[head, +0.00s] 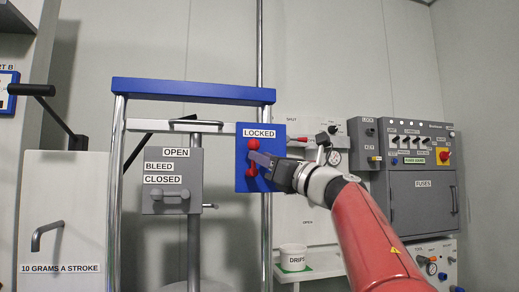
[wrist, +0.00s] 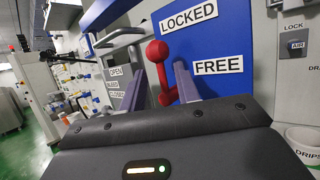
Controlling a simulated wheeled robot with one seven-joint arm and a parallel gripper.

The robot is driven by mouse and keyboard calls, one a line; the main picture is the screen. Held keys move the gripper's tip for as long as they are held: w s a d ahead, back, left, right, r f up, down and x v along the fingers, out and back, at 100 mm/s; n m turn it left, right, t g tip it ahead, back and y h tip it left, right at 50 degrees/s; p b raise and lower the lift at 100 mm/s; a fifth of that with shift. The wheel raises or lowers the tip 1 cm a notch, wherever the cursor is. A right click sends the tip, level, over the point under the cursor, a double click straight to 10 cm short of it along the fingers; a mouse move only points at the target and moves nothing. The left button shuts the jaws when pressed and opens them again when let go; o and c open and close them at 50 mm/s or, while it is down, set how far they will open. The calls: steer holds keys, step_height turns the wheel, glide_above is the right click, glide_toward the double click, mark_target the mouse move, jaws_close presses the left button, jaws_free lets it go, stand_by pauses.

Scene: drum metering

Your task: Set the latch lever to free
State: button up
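The latch lever is red with a round knob (head: 254,144). It stands on a blue panel (head: 243,182) and points up toward the LOCKED label (head: 258,133). In the wrist view, the red lever (wrist: 158,52) rises from its red hub, and the FREE label (wrist: 217,66) is to its right. My gripper (head: 256,160) is at the panel, in front of the lever's middle, hiding part of it. In the wrist view, my gripper's fingers (wrist: 160,70) are apart, one on each side of the lever. I cannot tell whether either finger touches it.
A grey box (head: 172,205) labelled OPEN, BLEED and CLOSED is left of the panel. A metal frame with a blue top bar (head: 190,91) surrounds this area. A white DRIPS cup (head: 293,258) stands below right. A grey FUSES cabinet (head: 423,203) is farther right.

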steer(key=x, duration=0.2)
steer(key=shift+w+a+r+p, duration=0.1)
steer(key=shift+w+a+p, duration=0.1)
steer(key=shift+p, duration=0.2)
